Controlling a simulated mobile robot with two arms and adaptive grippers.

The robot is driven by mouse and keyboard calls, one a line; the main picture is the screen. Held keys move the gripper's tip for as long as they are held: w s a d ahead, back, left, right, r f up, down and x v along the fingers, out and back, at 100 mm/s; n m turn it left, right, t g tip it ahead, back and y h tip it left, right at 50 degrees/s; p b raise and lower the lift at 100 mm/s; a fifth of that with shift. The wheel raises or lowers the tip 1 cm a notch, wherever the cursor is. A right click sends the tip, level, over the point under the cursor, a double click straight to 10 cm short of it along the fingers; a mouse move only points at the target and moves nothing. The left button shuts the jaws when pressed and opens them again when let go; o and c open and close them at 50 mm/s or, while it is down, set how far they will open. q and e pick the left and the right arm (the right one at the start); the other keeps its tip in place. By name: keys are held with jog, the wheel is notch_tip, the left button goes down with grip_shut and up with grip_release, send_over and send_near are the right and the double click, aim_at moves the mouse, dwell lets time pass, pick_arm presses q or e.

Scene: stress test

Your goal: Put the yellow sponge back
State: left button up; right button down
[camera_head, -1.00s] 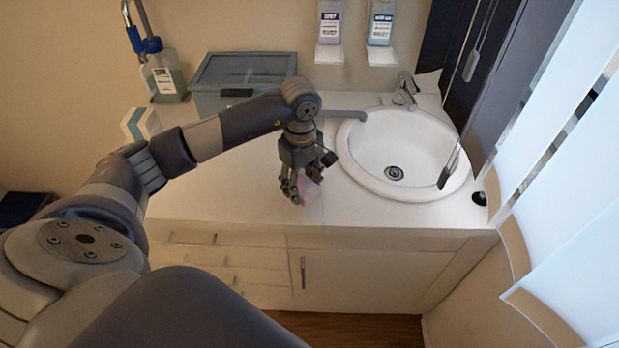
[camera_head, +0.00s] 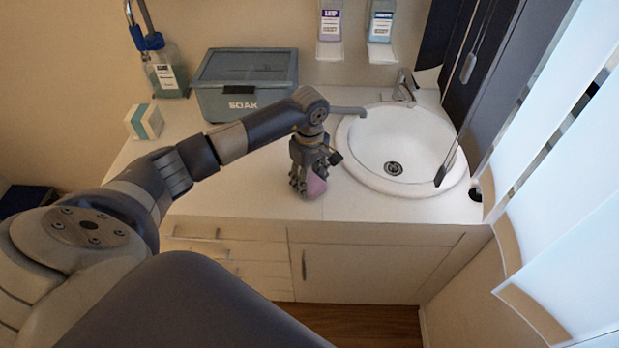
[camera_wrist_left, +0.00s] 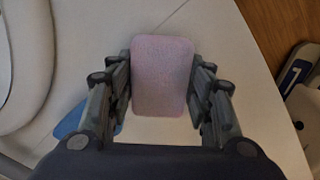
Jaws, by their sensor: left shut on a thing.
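A pink sponge (camera_head: 316,186), a flat block with rounded corners, is between the fingers of my left gripper (camera_head: 308,190), above the white counter left of the sink. In the left wrist view the pink sponge (camera_wrist_left: 163,75) is gripped from both sides by the fingers. I cannot tell whether it touches the counter. A blue flat thing (camera_wrist_left: 72,122) shows partly behind the left finger in the wrist view; the finger hides the rest. I see no yellow sponge. My right gripper is not in view.
A white round sink (camera_head: 360,160) with a tap (camera_head: 404,88) is at the right. A grey lidded tub (camera_head: 225,100) marked SOAK, a small white and teal box (camera_head: 146,121) and a bottle (camera_head: 166,75) stand at the back left. The counter (camera_head: 225,195) is clear at the front left.

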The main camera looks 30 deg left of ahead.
aim_at(310, 180)
pick_arm(q)
jog(key=o, duration=1)
jog(key=shift+f, duration=0.1)
jog(key=shift+o, duration=0.2)
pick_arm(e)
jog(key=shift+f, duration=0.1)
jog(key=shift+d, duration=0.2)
pick_arm(q)
jog(key=shift+r+p, duration=0.25)
jog(key=shift+p, duration=0.05)
jog(key=shift+w+r+b, duration=0.1)
jog(key=shift+r+b, duration=0.25)
notch_tip(310, 180, up, 11)
jog(key=b, duration=0.3)
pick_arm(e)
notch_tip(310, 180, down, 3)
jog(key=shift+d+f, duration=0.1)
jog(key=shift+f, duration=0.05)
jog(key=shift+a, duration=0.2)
